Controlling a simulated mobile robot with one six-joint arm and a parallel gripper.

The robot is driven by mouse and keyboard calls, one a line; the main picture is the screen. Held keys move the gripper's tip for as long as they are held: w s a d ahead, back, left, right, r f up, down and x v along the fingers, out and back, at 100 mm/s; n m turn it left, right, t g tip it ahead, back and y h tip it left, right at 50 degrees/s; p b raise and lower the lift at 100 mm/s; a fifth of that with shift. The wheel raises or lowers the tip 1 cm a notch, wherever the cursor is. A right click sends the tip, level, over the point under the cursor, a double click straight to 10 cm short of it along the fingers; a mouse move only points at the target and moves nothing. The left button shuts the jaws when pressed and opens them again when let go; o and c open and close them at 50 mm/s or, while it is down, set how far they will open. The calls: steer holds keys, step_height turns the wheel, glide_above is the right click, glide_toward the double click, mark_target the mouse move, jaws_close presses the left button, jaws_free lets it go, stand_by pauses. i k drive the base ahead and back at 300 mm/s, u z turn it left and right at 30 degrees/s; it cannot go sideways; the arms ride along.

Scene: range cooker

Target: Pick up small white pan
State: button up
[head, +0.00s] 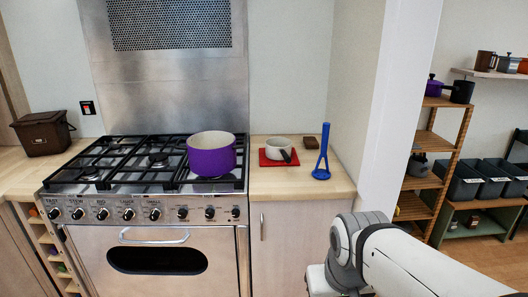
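The small white pan (275,153) stands upright on a red mat (267,163) on the wooden counter right of the cooker. Its short black handle (286,156) points toward the front right. Part of my white and grey arm shows at the lower right, below and in front of the counter. The fingers of my gripper are not in view, and nothing of mine touches the pan.
A large purple pot (211,158) stands on the cooker (130,192) to the left. A wall closes the counter's right side.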

mark_target(282, 153)
steer(key=i, duration=1.35)
steer(key=z, duration=0.05)
